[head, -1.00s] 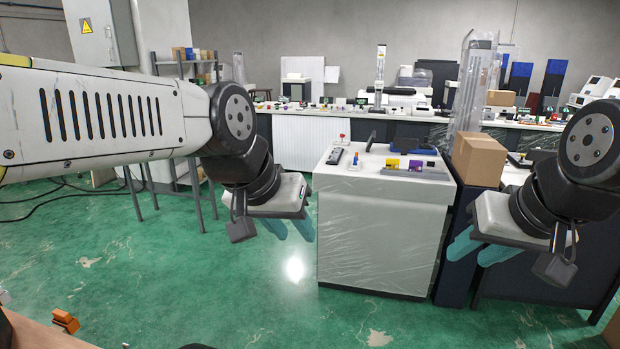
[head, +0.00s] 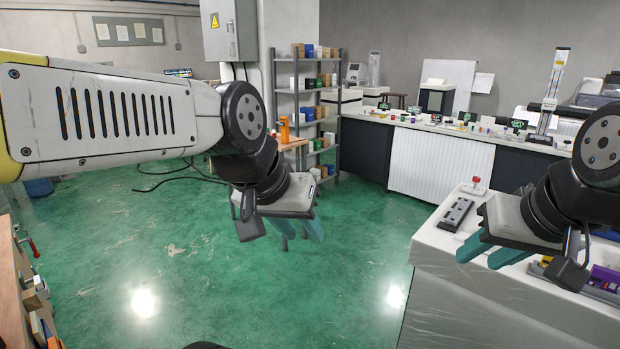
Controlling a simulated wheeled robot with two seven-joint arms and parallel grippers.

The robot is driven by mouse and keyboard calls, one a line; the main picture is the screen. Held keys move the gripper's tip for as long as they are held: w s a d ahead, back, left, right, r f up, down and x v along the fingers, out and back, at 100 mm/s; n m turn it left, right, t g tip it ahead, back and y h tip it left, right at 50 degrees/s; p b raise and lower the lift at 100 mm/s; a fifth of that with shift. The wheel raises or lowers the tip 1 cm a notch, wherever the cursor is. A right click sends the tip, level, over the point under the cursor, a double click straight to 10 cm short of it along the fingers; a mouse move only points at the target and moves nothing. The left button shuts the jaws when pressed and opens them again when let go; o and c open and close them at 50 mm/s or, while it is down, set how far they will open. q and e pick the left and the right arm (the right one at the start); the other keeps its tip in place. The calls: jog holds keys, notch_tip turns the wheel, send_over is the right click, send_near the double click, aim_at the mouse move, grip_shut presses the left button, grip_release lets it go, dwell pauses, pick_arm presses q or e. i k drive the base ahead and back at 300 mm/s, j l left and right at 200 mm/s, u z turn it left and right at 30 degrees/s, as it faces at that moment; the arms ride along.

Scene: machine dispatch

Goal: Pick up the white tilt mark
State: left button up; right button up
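I cannot pick out a white tilt mark for certain; the small items on the counters are too far and small to tell. My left gripper (head: 300,230) hangs over the green floor, its teal fingers apart and nothing between them. My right gripper (head: 488,252) is in front of the near white cabinet, its teal fingers apart and empty. It hides part of the cabinet top.
The near white cabinet (head: 435,240) carries a dark remote-like device (head: 456,214), a red-knobbed piece (head: 474,187) and a purple item (head: 604,278). A long counter (head: 400,122) with several small items runs along the back. A shelf rack (head: 337,110) stands left of it. A wooden bench edge (head: 12,290) is at left.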

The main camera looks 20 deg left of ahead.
aim_at(40, 284)
jog(key=i+j+u, duration=0.25)
jog(key=u, duration=0.2)
jog(key=i+j+u, duration=0.1)
jog(key=i+u, duration=1)
jog(key=u, duration=0.2)
jog(key=i+l+u, duration=0.25)
jog(key=u, duration=0.2)
jog(key=i+j+u, duration=0.1)
jog(key=i+u, duration=0.7)
jog(key=i+l+u, duration=0.15)
jog(key=u, duration=0.3)
jog(key=i+l+u, duration=0.25)
jog(key=u, duration=0.15)
jog(key=i, duration=0.1)
